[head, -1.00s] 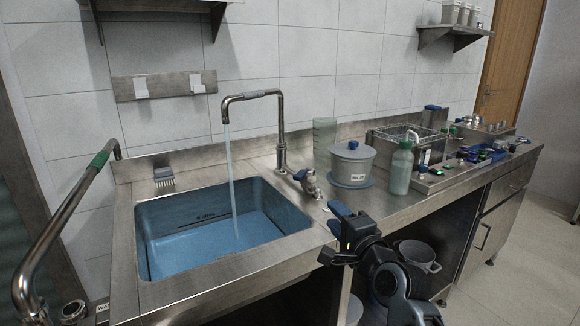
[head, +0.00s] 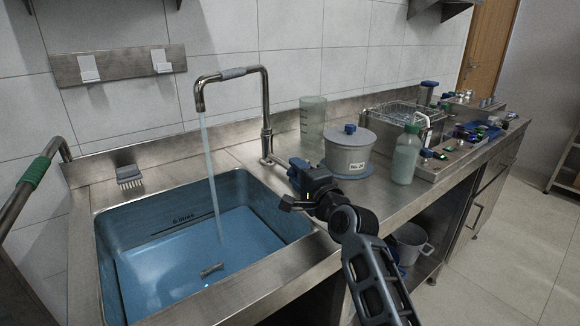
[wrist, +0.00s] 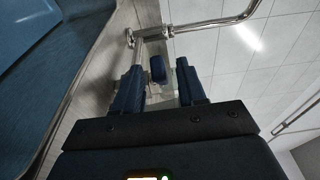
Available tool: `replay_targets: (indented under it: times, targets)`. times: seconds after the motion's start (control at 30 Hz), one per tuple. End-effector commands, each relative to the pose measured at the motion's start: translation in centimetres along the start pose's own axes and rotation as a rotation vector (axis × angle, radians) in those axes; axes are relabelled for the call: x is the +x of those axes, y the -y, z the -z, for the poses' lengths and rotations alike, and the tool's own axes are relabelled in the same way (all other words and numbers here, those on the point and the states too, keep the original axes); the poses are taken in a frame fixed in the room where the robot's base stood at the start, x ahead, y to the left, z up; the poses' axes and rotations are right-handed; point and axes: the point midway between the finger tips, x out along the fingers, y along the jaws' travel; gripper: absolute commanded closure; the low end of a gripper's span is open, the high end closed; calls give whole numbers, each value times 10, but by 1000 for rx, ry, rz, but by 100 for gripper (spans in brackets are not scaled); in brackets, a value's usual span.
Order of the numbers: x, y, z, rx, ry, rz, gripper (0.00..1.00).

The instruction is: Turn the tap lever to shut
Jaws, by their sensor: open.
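The metal tap (head: 265,105) stands behind the sink with its bent spout over the basin. A water stream (head: 209,165) runs from the spout into the sink (head: 275,285). The blue tap lever (wrist: 158,68) shows in the wrist view between the two blue fingers of my gripper (wrist: 158,80). I cannot tell whether either finger touches it. In the head view my gripper (head: 293,182) is at the tap's base and hides most of the lever. My gripper is open.
A grey lidded pot (head: 347,155), a clear measuring beaker (head: 312,125) and a green-capped bottle (head: 406,158) stand just right of the tap. A brush (head: 129,177) lies at the sink's back left. A small object (head: 212,270) is in the basin.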

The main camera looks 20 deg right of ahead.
Motion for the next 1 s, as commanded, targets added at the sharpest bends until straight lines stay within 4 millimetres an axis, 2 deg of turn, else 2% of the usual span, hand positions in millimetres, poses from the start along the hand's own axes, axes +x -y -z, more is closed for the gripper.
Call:
replay_targets:
  times: [0.1, 0.3, 0.63, 1.0]
  targets:
    - [18, 0, 1, 0, -1, 0, 60]
    - [36, 0, 1, 1, -1, 1, 60]
    - [39, 0, 0, 0, -1, 0, 60]
    - [39, 0, 0, 0, -1, 0, 95]
